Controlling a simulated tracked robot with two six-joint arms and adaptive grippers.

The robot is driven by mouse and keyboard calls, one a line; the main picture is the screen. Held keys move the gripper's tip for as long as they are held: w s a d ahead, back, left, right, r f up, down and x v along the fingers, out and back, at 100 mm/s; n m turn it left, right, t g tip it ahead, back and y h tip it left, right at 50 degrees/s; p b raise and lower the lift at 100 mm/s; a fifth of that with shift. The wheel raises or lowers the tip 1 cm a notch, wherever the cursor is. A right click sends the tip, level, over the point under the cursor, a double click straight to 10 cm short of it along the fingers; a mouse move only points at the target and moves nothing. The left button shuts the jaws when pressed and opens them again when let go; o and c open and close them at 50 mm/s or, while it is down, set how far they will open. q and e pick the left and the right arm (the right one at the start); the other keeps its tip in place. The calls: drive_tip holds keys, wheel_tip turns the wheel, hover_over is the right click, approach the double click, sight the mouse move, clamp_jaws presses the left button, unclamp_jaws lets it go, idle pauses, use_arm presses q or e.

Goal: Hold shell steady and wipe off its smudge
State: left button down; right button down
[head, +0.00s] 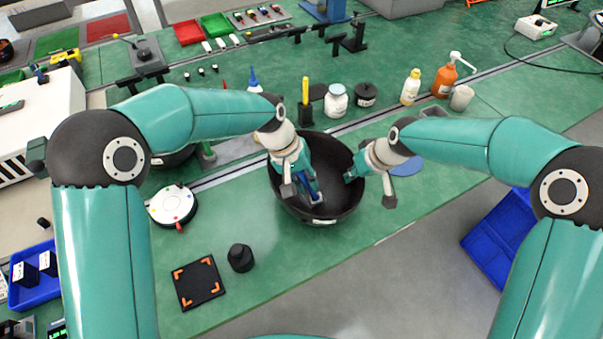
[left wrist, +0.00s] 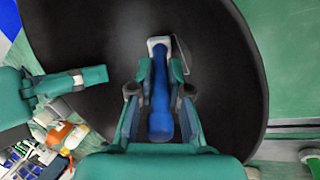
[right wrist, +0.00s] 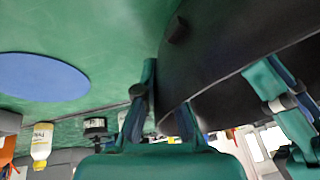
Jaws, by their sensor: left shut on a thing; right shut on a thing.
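The shell is a large dark bowl (head: 342,203) standing open side up on the green bench; its wall also fills much of the left wrist view (left wrist: 90,30) and the upper right of the right wrist view (right wrist: 215,50). My left gripper (head: 306,184) is inside the bowl, shut on a blue-handled wiping tool (left wrist: 160,110). The tool's pale head (left wrist: 158,43) is against or close over the inner wall. My right gripper (head: 352,174) is shut on the bowl's right rim. I cannot make out a smudge; the tool and gripper cover part of the inside.
A blue disc (head: 405,164) lies right of the bowl. Bottles (head: 411,87), a white jar (head: 336,100) and a yellow-handled tool (head: 305,92) stand behind. A round white device (head: 173,205), black knob (head: 240,257) and orange-cornered mat (head: 199,283) lie left.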

use_arm(q)
drive_tip(key=shift+s+d, duration=0.45)
drive_tip(key=shift+s, duration=0.25)
wheel_tip(320, 180, up, 8)
drive_tip(key=shift+f, duration=0.1)
idle(0.5)
drive_tip(key=shift+w+f, duration=0.25)
drive_tip(key=shift+w, duration=0.4)
drive_tip(key=shift+w+f, duration=0.25)
drive_tip(key=shift+w, duration=0.35)
